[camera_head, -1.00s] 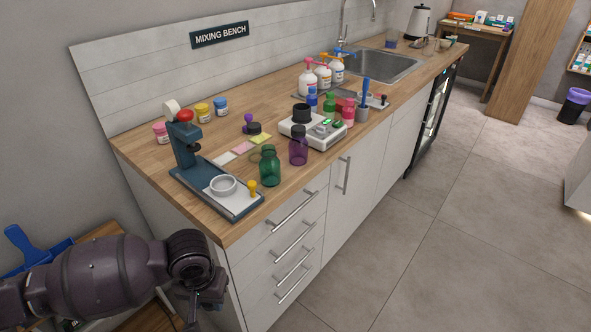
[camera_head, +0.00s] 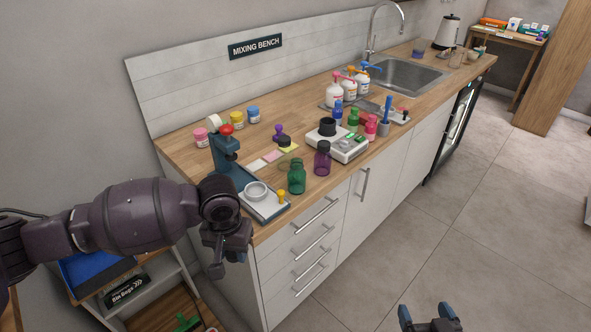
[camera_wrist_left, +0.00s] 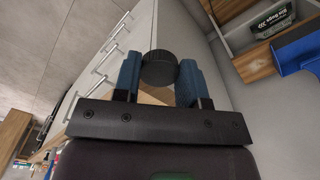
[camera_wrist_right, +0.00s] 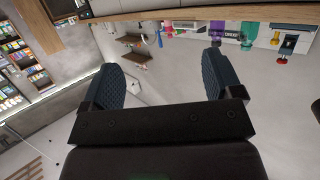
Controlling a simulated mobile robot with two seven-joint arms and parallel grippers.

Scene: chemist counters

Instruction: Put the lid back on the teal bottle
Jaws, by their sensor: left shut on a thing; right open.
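The teal bottle (camera_head: 297,178), dark green-teal glass, stands upright at the counter's front edge, right of the blue stand; no lid is visible on it. My left gripper (camera_head: 228,258) is in front of the counter's near left end, away from the bottle. In the left wrist view, the left gripper (camera_wrist_left: 160,72) is shut on a round black lid (camera_wrist_left: 159,68) between its fingertips. My right gripper (camera_head: 427,316) is open and empty over the floor at the bottom of the head view; its spread fingers also show in the right wrist view (camera_wrist_right: 162,78).
A purple bottle (camera_head: 322,159) stands just right of the teal one. Left are the blue stand (camera_head: 226,165) and a white bowl (camera_head: 256,191). Behind are a scale (camera_head: 348,149) and a dark lid (camera_head: 285,141). A shelf unit (camera_head: 160,280) is below left. The floor at right is clear.

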